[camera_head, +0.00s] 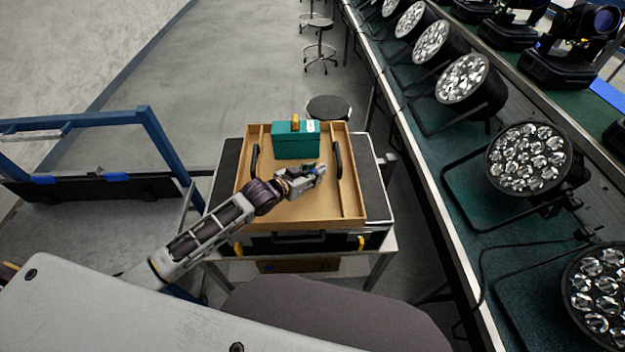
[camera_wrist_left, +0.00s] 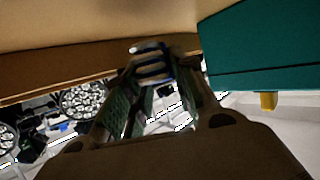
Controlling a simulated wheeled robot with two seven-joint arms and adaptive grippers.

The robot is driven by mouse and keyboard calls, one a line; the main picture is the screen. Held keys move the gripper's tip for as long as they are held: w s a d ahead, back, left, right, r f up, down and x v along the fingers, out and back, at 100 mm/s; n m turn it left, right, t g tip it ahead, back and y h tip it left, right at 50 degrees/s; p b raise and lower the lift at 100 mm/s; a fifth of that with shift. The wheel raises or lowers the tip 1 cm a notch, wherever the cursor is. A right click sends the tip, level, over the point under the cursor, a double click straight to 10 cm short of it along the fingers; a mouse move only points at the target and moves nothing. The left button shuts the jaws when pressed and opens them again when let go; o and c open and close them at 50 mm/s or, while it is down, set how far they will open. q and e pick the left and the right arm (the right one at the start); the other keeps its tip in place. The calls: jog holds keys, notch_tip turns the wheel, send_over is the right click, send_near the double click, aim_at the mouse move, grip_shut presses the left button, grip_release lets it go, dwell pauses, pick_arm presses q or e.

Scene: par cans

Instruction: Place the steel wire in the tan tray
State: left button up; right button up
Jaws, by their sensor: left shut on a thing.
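The tan tray (camera_head: 321,207) lies on a black case on a small table in the head view. Its wall also shows across the upper part of the left wrist view (camera_wrist_left: 60,68). My left gripper (camera_head: 312,175) is over the tray's middle, just in front of the teal box. It is shut on a small silvery, banded thing, which I take to be the steel wire (camera_wrist_left: 151,63), between the fingertips in the left wrist view. In the head view the wire is too small to make out clearly. I cannot tell the exact gap to the tray floor. My right gripper is not in view.
A teal box (camera_head: 291,146) with an orange catch stands at the tray's back. Black handles (camera_head: 338,160) show at both sides. A long bench with several par cans (camera_head: 528,158) runs along the right. A blue-framed cart (camera_head: 160,140) stands left. The tray's front floor is bare.

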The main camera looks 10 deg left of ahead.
pick_arm(q)
jog(key=shift+f, duration=1.6)
jog(key=shift+f, duration=0.1)
jog(key=o, duration=1)
jog(key=shift+o, duration=0.2)
jog(key=shift+v, duration=3.75)
